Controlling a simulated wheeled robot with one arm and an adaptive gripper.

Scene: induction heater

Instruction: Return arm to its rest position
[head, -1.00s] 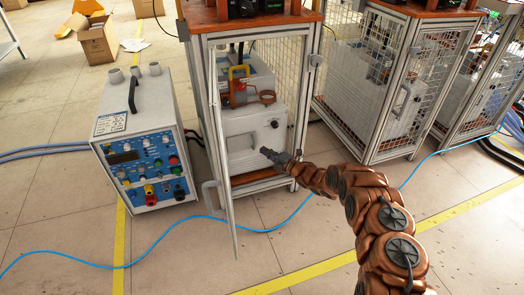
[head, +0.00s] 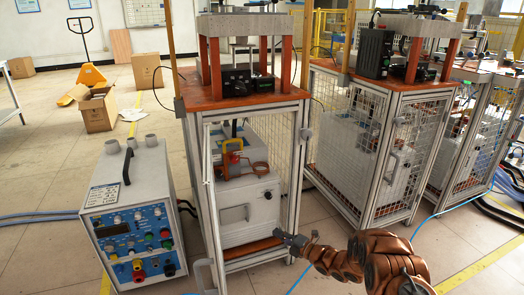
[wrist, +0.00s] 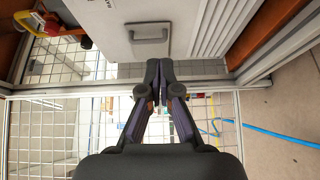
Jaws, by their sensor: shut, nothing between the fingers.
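My gripper (head: 279,235) is in front of the lower part of an open-fronted cage cabinet. Its fingers are together and empty; the wrist view shows them closed side by side (wrist: 160,68). The white induction heater box (head: 247,205) stands inside the cabinet, with a copper coil (head: 258,168) and a yellow-and-red part (head: 233,157) on it. In the wrist view, the grey handle (wrist: 151,33) of a white front is just ahead of the fingertips, apart from them. The cabinet's door (head: 208,215) stands swung open at the left.
A blue-panelled control unit (head: 135,235) stands on the floor left of the cabinet. Another mesh cabinet (head: 365,150) stands to the right. A blue cable (wrist: 255,130) runs across the floor.

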